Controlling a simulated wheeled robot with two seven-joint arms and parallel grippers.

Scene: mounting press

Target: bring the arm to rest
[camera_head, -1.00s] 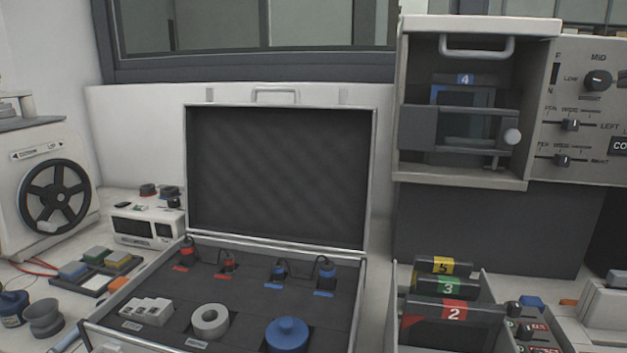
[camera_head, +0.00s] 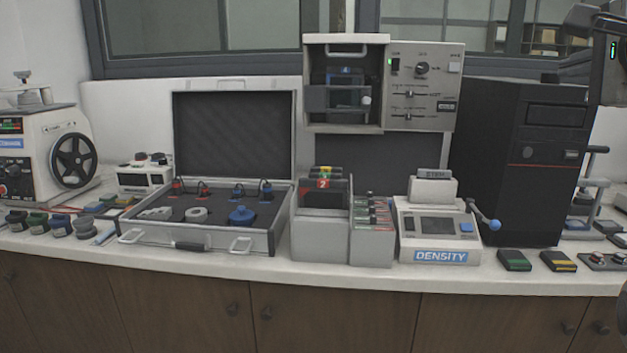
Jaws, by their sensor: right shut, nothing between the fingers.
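My right arm shows at the upper right edge, in front of the window and the black tower cabinet. Its dark right gripper (camera_head: 580,20) is raised well above the bench, partly cut off by the frame edge. It is shut with nothing in it and touches nothing that I can see. My left gripper is out of view.
On the white bench stand an open case (camera_head: 284,222), a press unit with control panel (camera_head: 424,87), a rack of numbered holders (camera_head: 320,228), a DENSITY device (camera_head: 440,256) and the black tower cabinet (camera_head: 520,165). Small coloured blocks lie near the front right edge.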

